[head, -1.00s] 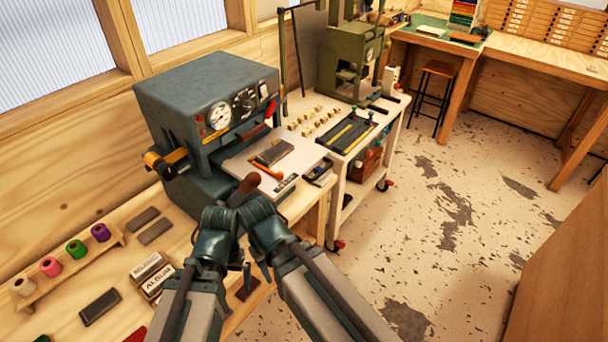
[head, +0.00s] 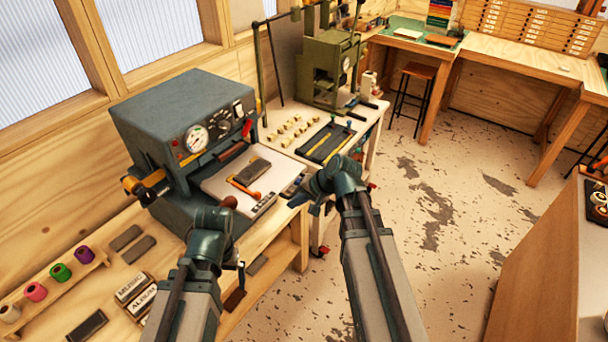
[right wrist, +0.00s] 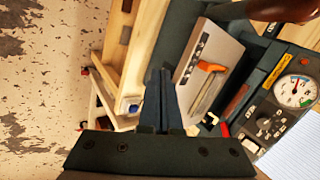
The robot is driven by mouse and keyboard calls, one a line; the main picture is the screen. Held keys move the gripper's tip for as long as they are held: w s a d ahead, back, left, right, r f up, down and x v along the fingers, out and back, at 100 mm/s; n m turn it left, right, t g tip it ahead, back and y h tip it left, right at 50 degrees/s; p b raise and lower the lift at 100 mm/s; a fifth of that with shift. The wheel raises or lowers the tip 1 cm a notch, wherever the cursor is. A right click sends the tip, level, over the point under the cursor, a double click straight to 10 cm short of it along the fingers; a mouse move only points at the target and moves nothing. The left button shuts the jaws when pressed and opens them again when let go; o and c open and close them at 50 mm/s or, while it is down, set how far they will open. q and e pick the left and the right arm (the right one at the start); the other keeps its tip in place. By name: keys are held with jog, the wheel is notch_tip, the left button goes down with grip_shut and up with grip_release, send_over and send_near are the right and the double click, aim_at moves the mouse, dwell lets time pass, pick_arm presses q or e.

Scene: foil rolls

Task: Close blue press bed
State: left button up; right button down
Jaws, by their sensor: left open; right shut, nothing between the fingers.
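The blue-grey press (head: 180,100) stands on the wooden bench at left, with a gauge on its front. Its pale bed (head: 225,187) sticks out at the front and carries a grey block (head: 252,170) and an orange-handled tool (head: 245,189). The bed also shows in the right wrist view (right wrist: 188,88). A brown knob (head: 229,202) is at the bed's near corner. My left gripper (head: 222,215) is open beside this knob; its fingertips are mostly hidden. My right gripper (head: 299,198) is shut and empty, right of the bed and apart from it; its closed fingers point towards the bed side in the right wrist view (right wrist: 157,85).
A white cart (head: 345,150) with a black tray (head: 325,142) and small blocks stands right of the press, near my right gripper. A green press (head: 328,70) is behind. Thread spools (head: 60,272) and type boxes (head: 135,290) lie on the bench at left. Floor at right is clear.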

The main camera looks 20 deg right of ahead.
aim_at(241, 159)
jog(key=w+d+r+m+t, duration=0.2)
jog(key=w+d+r+m, duration=0.15)
jog(key=d, duration=0.45)
jog(key=b+x, duration=0.2)
jog(key=x, duration=0.1)
jog(key=b+x, duration=0.2)
jog(key=x, duration=0.1)
jog(key=b+x, duration=0.2)
jog(key=x, duration=0.1)
jog(key=shift+w+a+r, duration=0.15)
jog(key=shift+w+a, duration=0.25)
jog(key=shift+a, duration=0.1)
pick_arm(q)
jog(key=f, duration=0.2)
jog(key=d+f, duration=0.1)
jog(key=f, duration=0.2)
jog(key=shift+w+d+f, duration=0.1)
jog(key=shift+w+f, duration=0.05)
jog(key=shift+w, duration=0.05)
pick_arm(e)
jog(key=shift+a, duration=0.1)
